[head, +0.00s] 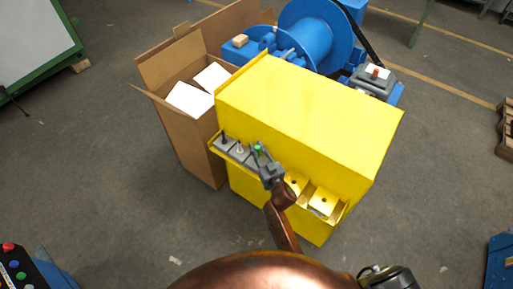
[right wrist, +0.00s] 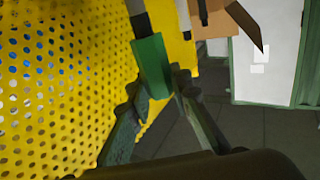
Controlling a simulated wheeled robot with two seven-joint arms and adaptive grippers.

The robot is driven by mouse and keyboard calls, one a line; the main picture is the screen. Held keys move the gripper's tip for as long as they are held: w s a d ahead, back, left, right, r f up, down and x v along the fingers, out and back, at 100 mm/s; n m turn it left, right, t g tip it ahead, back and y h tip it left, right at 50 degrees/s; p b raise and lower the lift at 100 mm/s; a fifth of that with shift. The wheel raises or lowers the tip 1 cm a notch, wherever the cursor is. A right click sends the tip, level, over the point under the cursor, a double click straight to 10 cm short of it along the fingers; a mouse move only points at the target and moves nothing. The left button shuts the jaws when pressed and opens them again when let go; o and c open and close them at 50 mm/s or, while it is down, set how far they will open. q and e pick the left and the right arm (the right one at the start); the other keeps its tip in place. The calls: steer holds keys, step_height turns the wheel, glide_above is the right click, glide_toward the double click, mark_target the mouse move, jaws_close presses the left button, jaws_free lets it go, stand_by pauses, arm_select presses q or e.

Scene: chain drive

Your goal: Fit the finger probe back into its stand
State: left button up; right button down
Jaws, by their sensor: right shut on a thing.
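My right gripper (head: 262,157) is in front of the yellow guard's long side, above its ledge. It is shut on the finger probe, whose green part (head: 257,148) shows at the fingertips. In the right wrist view the green grip (right wrist: 152,66) sits between the two fingers, with a grey piece (right wrist: 140,22) extending beyond it. Grey blocks (head: 239,149) stand on the ledge left of the gripper, two with thin dark pieces upright in them. I cannot tell which block is the probe's stand. My left gripper is not in view.
The yellow guard (head: 315,115) fills the middle; its perforated face (right wrist: 55,80) is close in the right wrist view. An open cardboard box (head: 185,135) with white pieces stands at its left. A blue drum machine (head: 305,38) stands behind.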

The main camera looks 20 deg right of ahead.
steer(key=shift+f+b, duration=0.75)
steer(key=shift+f, duration=0.4)
steer(key=c, duration=1.7)
jaws_free()
steer(key=s, duration=0.4)
steer(key=s+d, duration=0.1)
steer(key=s, duration=0.7)
steer(key=shift+d+r, duration=0.1)
steer(key=shift+d, duration=0.2)
